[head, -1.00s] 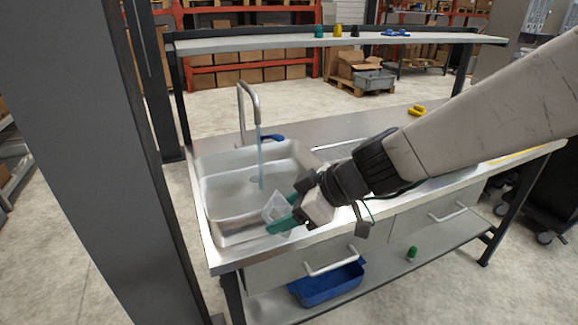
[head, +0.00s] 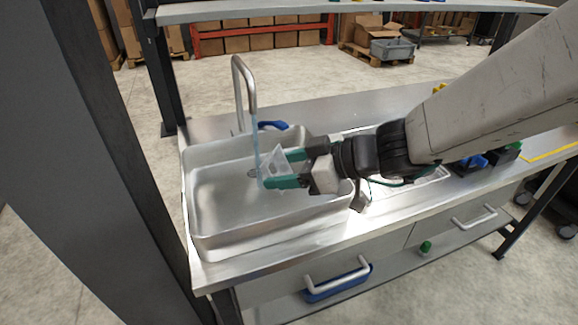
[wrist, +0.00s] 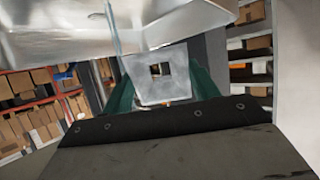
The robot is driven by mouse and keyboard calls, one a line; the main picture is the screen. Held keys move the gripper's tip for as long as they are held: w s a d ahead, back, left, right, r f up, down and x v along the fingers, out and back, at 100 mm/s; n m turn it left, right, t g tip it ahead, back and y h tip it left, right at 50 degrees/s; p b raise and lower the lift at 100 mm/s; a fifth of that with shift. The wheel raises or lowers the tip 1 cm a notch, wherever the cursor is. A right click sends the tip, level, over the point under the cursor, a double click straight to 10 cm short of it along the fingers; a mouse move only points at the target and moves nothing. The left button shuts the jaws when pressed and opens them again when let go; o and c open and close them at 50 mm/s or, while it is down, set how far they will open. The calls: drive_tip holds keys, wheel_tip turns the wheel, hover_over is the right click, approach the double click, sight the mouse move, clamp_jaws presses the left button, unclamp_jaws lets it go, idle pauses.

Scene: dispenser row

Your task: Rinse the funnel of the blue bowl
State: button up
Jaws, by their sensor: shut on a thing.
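My gripper (head: 284,170) is shut on a translucent whitish funnel (head: 276,162) over the sink. In the wrist view the funnel (wrist: 160,82) shows as a pale square with a dark opening, between the green fingers. The tap (head: 240,85) is running, and its thin water stream (head: 254,140) falls right beside the funnel's left edge in the head view. The stream (wrist: 112,25) is left of the funnel in the wrist view. I cannot tell whether water touches the funnel. I cannot make out a blue bowl for certain.
The metal sink (head: 205,238) is otherwise empty. A blue handle (head: 272,125) lies behind it. Blue and green items (head: 472,161) stand on the counter at right. A blue bin (head: 338,285) and a small green item (head: 425,247) are on the lower shelf. A dark post stands at left.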

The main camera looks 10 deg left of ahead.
drive_tip(key=w+a+f, duration=0.1)
drive_tip(key=w+a, duration=0.4)
drive_tip(key=w, duration=0.3)
drive_tip(key=shift+w+f, duration=0.15)
drive_tip(key=shift+w, duration=0.05)
drive_tip(key=shift+s, duration=0.1)
idle(3.4)
drive_tip(key=shift+s+d+r, duration=0.25)
drive_tip(key=shift+s+d, duration=0.5)
drive_tip(key=shift+s, duration=0.5)
drive_tip(key=shift+s+d+r, duration=0.25)
drive_tip(key=shift+s+d, duration=0.55)
drive_tip(key=shift+s, duration=0.45)
drive_tip(key=shift+s+d+r, duration=0.25)
drive_tip(key=shift+s+d, duration=0.5)
drive_tip(key=shift+s, duration=0.5)
